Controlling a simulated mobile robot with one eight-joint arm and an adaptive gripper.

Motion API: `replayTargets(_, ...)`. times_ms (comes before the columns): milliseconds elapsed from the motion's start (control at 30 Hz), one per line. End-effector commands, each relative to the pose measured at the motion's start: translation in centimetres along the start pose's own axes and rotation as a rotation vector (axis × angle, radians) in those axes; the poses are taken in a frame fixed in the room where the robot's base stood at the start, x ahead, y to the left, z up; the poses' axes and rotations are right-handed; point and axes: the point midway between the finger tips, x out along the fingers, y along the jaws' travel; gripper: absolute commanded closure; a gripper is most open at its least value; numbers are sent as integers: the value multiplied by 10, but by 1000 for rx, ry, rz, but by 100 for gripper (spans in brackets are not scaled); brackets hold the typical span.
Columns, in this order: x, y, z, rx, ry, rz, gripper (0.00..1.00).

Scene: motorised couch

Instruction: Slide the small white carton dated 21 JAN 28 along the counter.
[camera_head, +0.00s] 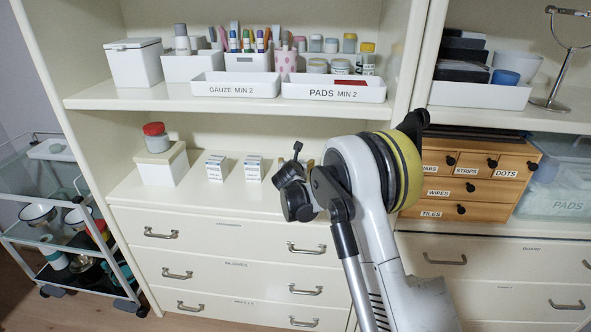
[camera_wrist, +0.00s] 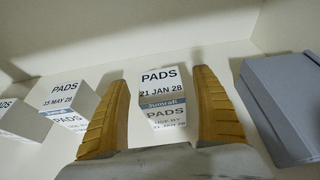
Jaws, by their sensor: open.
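The small white carton dated 21 JAN 28 (camera_wrist: 163,98) stands on the counter in the middle of the wrist view, labelled PADS, with a blue band on its front. My gripper (camera_wrist: 161,78) is open, its two yellow-brown fingers on either side of the carton. A gap shows at each side, so the fingers do not seem to grip it. A similar carton marked 15 MAY 28 (camera_wrist: 70,98) stands to the left, outside the left finger. In the head view my arm covers the area around my gripper, and I cannot make out the dated carton there.
Another white carton (camera_wrist: 20,120) is at the far left of the wrist view. A grey box (camera_wrist: 283,108) stands close right of the right finger. In the head view, a red-lidded jar (camera_head: 156,138) sits on a white box (camera_head: 162,168) left of two cartons. A shelf (camera_head: 130,101) hangs above.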

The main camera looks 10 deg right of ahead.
Motion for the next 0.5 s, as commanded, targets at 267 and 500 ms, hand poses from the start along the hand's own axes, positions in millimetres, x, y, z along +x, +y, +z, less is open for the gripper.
replayTargets(267,6,0,1,0,0,0,22)
replayTargets(500,6,0,1,-1,0,0,58)
